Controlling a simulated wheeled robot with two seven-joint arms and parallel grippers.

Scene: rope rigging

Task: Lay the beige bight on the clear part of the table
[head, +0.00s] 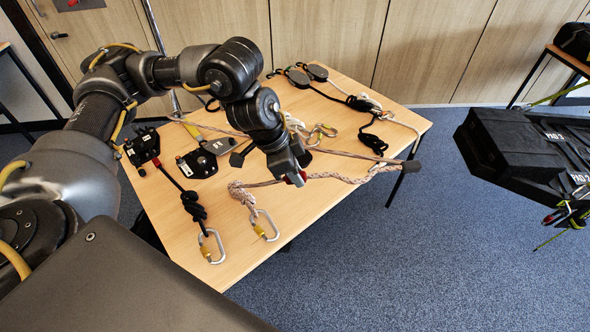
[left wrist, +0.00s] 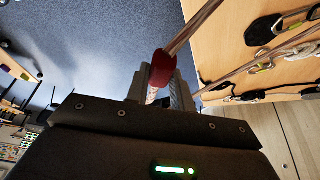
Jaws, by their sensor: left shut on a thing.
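My left gripper (head: 298,181) is shut on the beige rope (head: 340,177), which also shows in the left wrist view (left wrist: 193,29). A red band (left wrist: 163,66) is on the rope at the fingertips. In the head view the gripper appears over the table's (head: 262,228) front-right part; its exact height is hard to tell. From the gripper the rope runs left to a knotted end (head: 243,193) with a steel carabiner (head: 265,227), and right towards the table's right edge. The fingers hide the rope between them. My right gripper is not in view.
A black knotted cord (head: 194,206) with a carabiner (head: 211,247) lies at the front left. Black devices (head: 197,163) lie on the left, pulleys (head: 298,78) and cords at the back. Bare wood shows around the front carabiners. A black bag (head: 510,150) stands off to the right.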

